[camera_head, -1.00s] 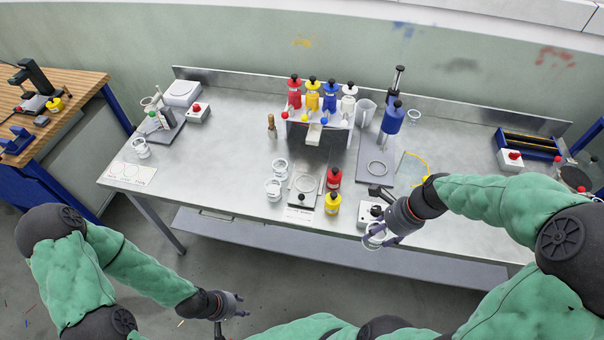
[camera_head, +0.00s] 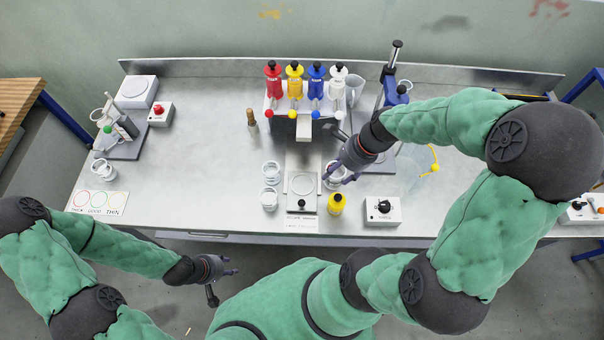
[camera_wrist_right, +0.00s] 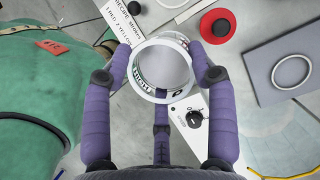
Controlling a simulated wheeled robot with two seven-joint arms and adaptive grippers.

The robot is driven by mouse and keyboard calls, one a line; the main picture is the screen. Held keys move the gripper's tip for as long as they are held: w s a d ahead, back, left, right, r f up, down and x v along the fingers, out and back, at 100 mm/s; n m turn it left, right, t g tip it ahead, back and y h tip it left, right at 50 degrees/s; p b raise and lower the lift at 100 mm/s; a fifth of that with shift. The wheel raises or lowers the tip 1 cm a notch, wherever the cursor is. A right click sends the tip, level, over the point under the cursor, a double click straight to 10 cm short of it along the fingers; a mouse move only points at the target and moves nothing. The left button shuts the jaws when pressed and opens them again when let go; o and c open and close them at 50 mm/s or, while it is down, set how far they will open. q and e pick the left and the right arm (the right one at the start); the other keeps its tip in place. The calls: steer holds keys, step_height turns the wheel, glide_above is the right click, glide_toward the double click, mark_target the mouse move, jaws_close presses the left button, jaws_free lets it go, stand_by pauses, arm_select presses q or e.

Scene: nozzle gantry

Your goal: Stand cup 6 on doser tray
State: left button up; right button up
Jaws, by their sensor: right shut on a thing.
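My right gripper (camera_head: 340,177) is shut on a clear cup with a white rim (camera_head: 331,170), just right of the doser tray (camera_head: 303,205). In the right wrist view the cup (camera_wrist_right: 162,68) sits between the purple fingers (camera_wrist_right: 160,80), its open mouth facing the camera and a printed label on its wall. The cup's number is not readable. The tray is a metal plate with a ring mark under the nozzles, and no cup stands on it. My left gripper (camera_head: 232,266) is open and empty in front of the table.
A knob box (camera_head: 383,211) is further right. Coloured dispensers (camera_head: 295,82) stand behind. The table's left middle is clear.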

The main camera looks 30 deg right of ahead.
steer(key=shift+w+a+f+b, duration=0.5)
steer(key=shift+w+a+f, duration=0.45)
steer(key=shift+w+f, duration=0.75)
steer(key=shift+w+a+f+b, duration=0.45)
steer(key=shift+w+a+f, duration=0.6)
steer(key=shift+f, duration=1)
steer(key=shift+w+a+f+b, duration=0.5)
steer(key=shift+w+a+f, duration=0.3)
steer(key=shift+w+f, duration=0.95)
steer(key=shift+s+f, duration=0.2)
steer(key=shift+f, duration=0.05)
steer(key=o, duration=1.4)
steer(key=shift+r, duration=0.1)
steer(key=shift+d+r, duration=0.15)
steer(key=shift+r, duration=0.2)
steer(key=p+v, duration=0.2)
steer(key=v, duration=0.9)
steer(key=shift+s+r+p, duration=0.15)
steer(key=shift+s+p, duration=0.05)
steer(key=shift+p, duration=0.15)
